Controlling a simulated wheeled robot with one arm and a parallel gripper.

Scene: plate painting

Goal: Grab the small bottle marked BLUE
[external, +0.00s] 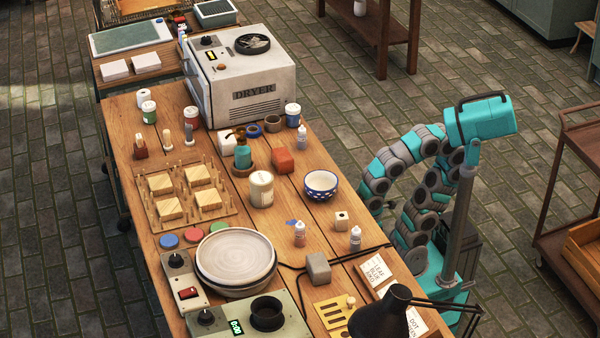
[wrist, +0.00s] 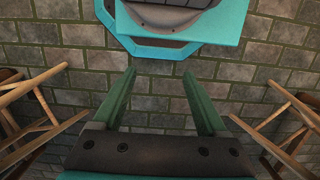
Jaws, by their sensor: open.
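Several small bottles with pointed tips stand on the wooden worktable (external: 135,155). My gripper (wrist: 158,76) is open and empty in the wrist view, over the brick floor. In the external view my arm is folded right of the table, apart from the bottles.
A black lamp (external: 385,315) is at the front. The dryer (external: 240,80) is at the back. Wooden stools (wrist: 30,105) flank my gripper.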

